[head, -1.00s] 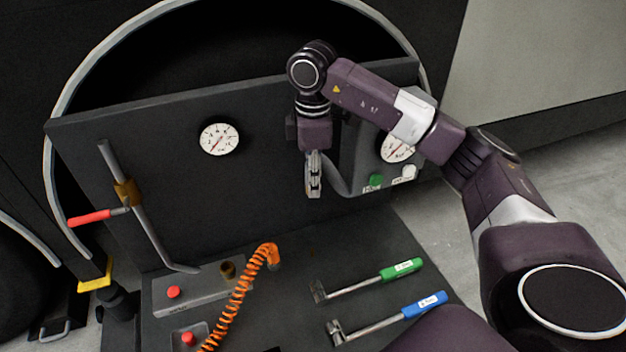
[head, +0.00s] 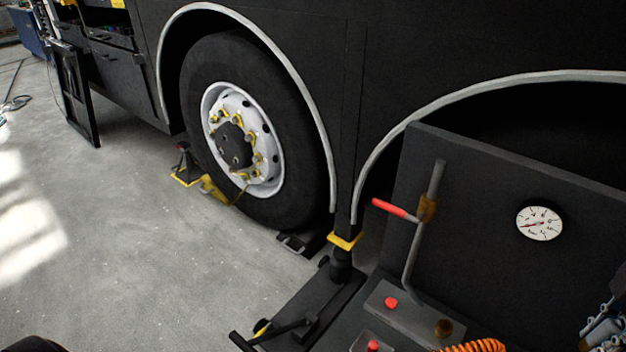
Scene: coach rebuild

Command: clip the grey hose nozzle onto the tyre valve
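The tyre (head: 297,150) stands upright in the wheel arch, with a white rim (head: 270,150) and a dark hub. Its valve is too small to make out for certain among the yellow-marked wheel nuts. I cannot pick out the grey hose nozzle in this view. My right gripper (head: 605,326) shows only in part at the lower right edge, in front of the dark panel and far from the wheel. Its fingertips are cut off, so I cannot tell whether it holds anything. My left gripper is not in view.
A dark panel (head: 450,150) carries a gauge (head: 540,223) and stands behind a red-handled lever (head: 395,209). A box with red buttons (head: 391,302) and an orange coiled hose (head: 478,346) are below. A black floor jack (head: 305,318) lies left of these. Open floor extends left.

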